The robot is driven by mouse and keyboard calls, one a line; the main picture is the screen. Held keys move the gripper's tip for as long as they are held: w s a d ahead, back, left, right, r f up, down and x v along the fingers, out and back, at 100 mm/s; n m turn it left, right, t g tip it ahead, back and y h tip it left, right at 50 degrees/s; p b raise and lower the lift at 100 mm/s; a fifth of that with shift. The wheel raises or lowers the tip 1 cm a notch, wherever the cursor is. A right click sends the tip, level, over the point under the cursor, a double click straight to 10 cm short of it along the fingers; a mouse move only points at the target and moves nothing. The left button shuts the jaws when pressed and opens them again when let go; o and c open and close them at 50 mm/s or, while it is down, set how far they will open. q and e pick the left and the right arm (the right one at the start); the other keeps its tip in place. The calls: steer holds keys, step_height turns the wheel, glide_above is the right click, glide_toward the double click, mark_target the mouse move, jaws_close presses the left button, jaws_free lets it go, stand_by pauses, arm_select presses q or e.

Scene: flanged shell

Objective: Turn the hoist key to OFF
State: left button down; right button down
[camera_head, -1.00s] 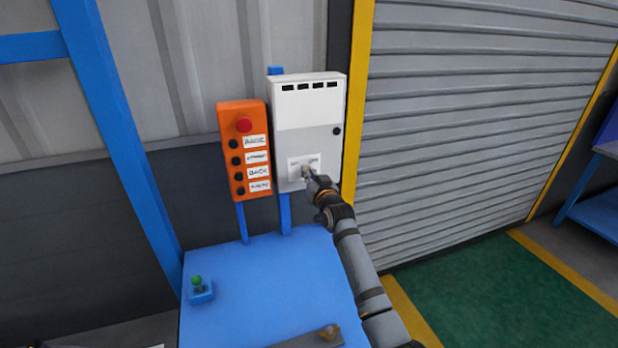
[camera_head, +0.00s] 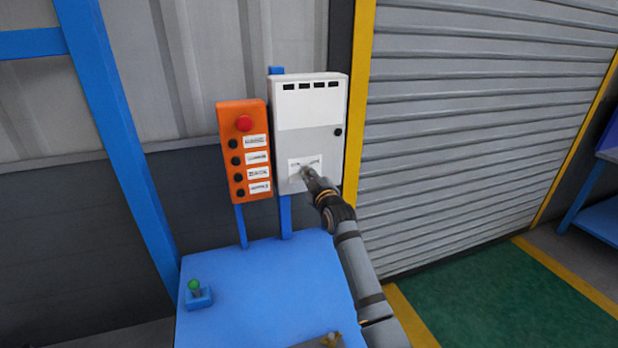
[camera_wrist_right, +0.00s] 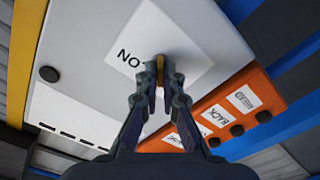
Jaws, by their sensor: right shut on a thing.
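The hoist key (camera_wrist_right: 160,64) is a small brassy piece at the white label plate (camera_wrist_right: 190,62) on the grey-white control box (camera_head: 318,140). My right gripper (camera_head: 305,172) reaches up to the box from the lower right and is shut on the key. In the right wrist view my right gripper (camera_wrist_right: 160,80) has both fingertips on either side of the key. That view is inverted, so the ON mark reads upside down left of the fingers. The OFF mark cannot be made out, and the key's exact angle is mostly hidden by the fingers. My left gripper is not in view.
An orange button box (camera_head: 244,150) with a red button (camera_head: 244,124) stands close to the left of the control box. Below is a blue table (camera_head: 255,280) with a green-topped switch (camera_head: 196,292). A roller shutter (camera_head: 480,120) is on the right.

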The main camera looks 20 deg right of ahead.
steer(key=shift+n, duration=0.6)
steer(key=shift+f, duration=0.1)
steer(key=c, duration=1.5)
jaws_free()
steer(key=s, duration=1.2)
steer(key=shift+d, duration=0.2)
